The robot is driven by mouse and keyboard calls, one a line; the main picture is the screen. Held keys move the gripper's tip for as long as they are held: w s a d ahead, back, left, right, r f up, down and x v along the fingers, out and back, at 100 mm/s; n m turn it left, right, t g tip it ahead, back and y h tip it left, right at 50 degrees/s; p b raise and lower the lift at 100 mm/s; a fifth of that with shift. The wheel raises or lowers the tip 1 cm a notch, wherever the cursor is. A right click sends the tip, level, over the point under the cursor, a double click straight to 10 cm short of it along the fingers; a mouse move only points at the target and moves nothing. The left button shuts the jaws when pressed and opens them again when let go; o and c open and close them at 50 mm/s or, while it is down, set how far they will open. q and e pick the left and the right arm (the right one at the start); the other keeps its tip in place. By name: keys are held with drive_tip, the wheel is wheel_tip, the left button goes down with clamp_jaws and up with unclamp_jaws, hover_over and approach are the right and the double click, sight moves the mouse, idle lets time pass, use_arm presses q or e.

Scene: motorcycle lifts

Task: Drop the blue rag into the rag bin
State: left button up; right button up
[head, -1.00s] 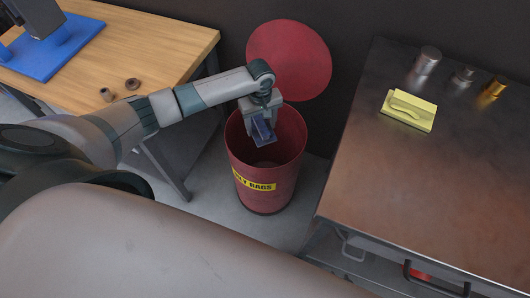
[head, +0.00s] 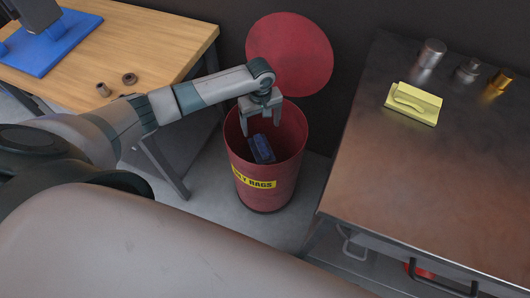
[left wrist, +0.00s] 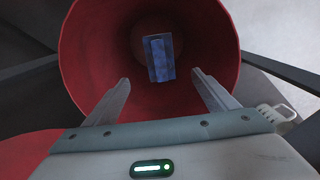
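The blue rag (head: 262,149) is inside the red rag bin (head: 266,190), below my gripper and apart from it. It also shows in the left wrist view (left wrist: 159,58), between and beyond the fingertips, within the bin's round wall (left wrist: 88,60). The bin stands upright on the floor with a yellow label on its front. My left gripper (head: 261,122) is open and empty over the bin's mouth; its spread fingers also show in the left wrist view (left wrist: 162,83). My right gripper is not in view.
The bin's round red lid (head: 290,54) stands raised behind it. A wooden table (head: 150,45) with small metal parts is at the left. A metal-topped bench (head: 400,165) with a yellow block (head: 413,103) and several small cylinders is at the right.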

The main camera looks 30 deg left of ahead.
use_arm(q)
wheel_tip(320, 180, up, 17)
drive_tip(key=shift+r+p, duration=0.2)
drive_tip(key=shift+p, duration=0.25)
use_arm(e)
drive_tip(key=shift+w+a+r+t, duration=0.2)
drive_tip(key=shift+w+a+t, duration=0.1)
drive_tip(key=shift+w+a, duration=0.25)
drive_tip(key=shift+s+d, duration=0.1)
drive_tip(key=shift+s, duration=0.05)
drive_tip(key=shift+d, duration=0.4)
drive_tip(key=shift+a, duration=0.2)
